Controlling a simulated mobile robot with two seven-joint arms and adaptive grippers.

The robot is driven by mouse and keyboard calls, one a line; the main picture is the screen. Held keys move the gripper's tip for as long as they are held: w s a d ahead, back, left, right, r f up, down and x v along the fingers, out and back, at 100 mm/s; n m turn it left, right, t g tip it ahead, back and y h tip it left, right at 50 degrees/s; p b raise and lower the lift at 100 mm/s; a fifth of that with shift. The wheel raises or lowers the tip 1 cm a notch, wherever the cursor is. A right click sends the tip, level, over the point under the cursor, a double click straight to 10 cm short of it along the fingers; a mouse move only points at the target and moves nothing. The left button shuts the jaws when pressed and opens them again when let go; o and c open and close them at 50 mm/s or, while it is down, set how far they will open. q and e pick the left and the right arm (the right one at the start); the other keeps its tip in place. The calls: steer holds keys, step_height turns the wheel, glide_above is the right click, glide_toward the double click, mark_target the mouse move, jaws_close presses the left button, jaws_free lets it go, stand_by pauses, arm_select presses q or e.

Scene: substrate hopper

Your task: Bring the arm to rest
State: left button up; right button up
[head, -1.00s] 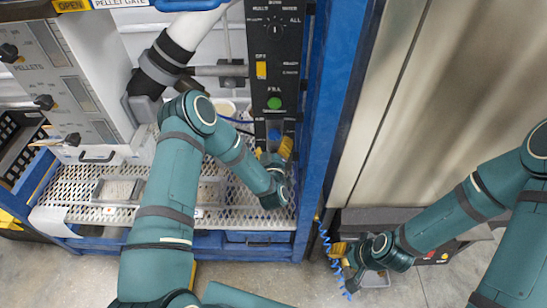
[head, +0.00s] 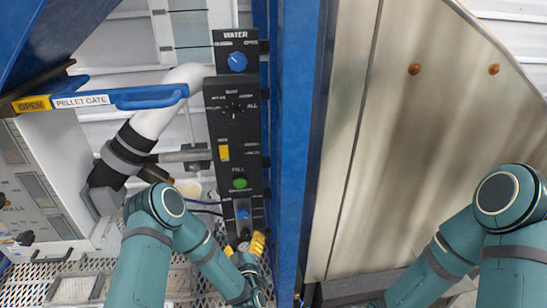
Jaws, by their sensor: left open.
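My left arm (head: 160,225), teal with dark bands, comes in from the lower left and bends down toward the panel's foot. My left gripper (head: 247,246) has yellow fingers and is near the lower end of the black control panel (head: 235,130), below the green button (head: 239,183). It is open, and I see nothing held in it. The arm hides part of the perforated shelf. My right arm (head: 490,240) is at the lower right in front of the metal cabinet. Its gripper is below the frame.
A blue pellet gate handle (head: 150,97) with an OPEN label is at the upper left. A blue frame post (head: 292,140) stands right of the panel. A white pipe (head: 170,100) runs beside the panel. The metal cabinet (head: 420,130) fills the right.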

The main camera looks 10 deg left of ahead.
arm_select(q)
steer(key=s+d+f+m+g+h, duration=0.35)
steer(key=s+f+g+h, duration=0.25)
steer(key=s+f+g, duration=0.3)
steer(key=s+f+m+g+h, duration=0.3)
steer(key=s+g, duration=0.5)
steer(key=s, duration=1)
steer(key=w+d+r+m+t, duration=0.1)
steer(key=w+d+r, duration=0.2)
steer(key=w+r, duration=0.2)
steer(key=shift+w+r, duration=0.3)
